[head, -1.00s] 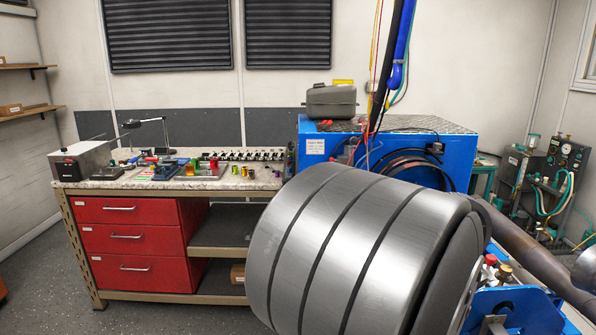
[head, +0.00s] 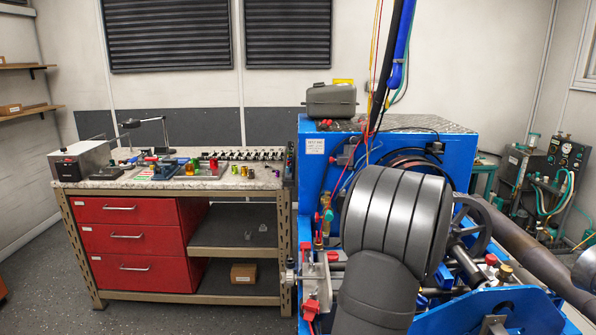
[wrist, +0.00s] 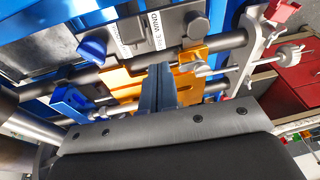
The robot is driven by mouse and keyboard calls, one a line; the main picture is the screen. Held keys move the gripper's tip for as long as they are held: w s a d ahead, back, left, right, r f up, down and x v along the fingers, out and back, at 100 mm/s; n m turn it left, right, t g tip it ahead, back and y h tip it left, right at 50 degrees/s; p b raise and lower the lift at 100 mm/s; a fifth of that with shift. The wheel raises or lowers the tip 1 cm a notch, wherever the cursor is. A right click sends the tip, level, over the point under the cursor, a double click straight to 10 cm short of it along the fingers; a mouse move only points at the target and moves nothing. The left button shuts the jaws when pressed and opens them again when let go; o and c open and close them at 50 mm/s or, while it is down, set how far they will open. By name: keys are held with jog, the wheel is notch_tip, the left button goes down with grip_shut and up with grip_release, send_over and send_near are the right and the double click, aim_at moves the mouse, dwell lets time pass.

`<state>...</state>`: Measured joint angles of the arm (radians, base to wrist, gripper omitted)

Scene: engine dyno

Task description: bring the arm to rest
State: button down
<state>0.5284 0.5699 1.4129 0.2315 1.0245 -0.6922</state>
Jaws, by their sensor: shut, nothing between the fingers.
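My gripper (wrist: 158,88) shows in the wrist view with its two dark fingers together and nothing between them. It points toward an orange bracket (wrist: 120,84) on a metal rod of the blue machine; I cannot tell the gap between them. In the head view my grey arm links stand in front of the blue dyno rig (head: 470,318) at the right, and the gripper itself is hidden there.
A workbench (head: 100,183) with red drawers (head: 130,238) and small coloured parts on top stands at the left. A blue cabinet (head: 314,170) carrying a grey case (head: 331,100) stands behind my arm. Blue hoses (head: 397,60) hang above. The floor at the lower left is clear.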

jog(key=w+g, duration=0.1)
jog(key=w+f+g, duration=0.1)
jog(key=w+h, duration=0.1)
jog(key=shift+w+d+f+m+g, duration=0.2)
jog(key=shift+w+d+m+g, duration=0.1)
jog(key=shift+g, duration=0.1)
jog(key=shift+w+f+g, duration=0.3)
jog(key=shift+w+g, duration=0.05)
jog(key=shift+g, duration=0.35)
jog(key=shift+w+f+g, duration=0.3)
jog(key=shift+w+g, duration=0.05)
jog(key=shift+g, duration=0.35)
jog(key=v, duration=0.7)
jog(key=shift+r, duration=0.25)
jog(key=shift+w, duration=0.1)
